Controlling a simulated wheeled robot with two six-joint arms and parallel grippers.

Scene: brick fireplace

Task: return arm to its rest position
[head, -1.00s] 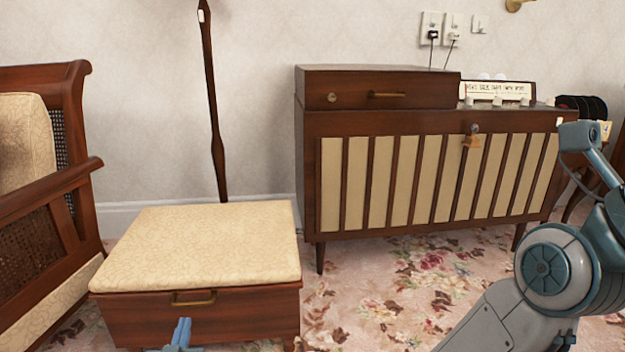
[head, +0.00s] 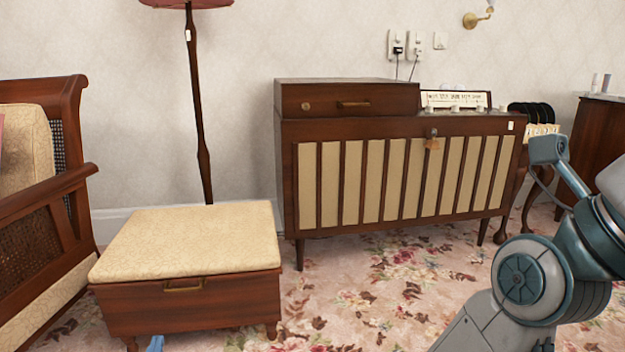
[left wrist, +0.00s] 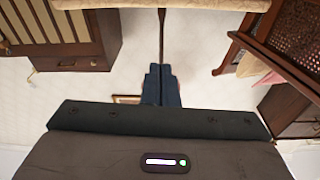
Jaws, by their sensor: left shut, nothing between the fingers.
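My left gripper (head: 155,344) barely shows at the bottom edge of the head view, as a small blue tip below the front of the footstool. In the left wrist view its two dark blue fingers (left wrist: 162,86) are together with nothing between them. That view looks upside down. My right arm (head: 535,275) stands at the right of the head view, with its grey and teal links bent. Its gripper does not show.
A footstool (head: 190,245) with a cream top stands close in front. A wooden armchair (head: 60,205) is at the left, and a lamp pole (head: 198,110) rises behind. A radiogram cabinet (head: 400,185) stands against the wall. Floral carpet (head: 375,285) lies clear before it.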

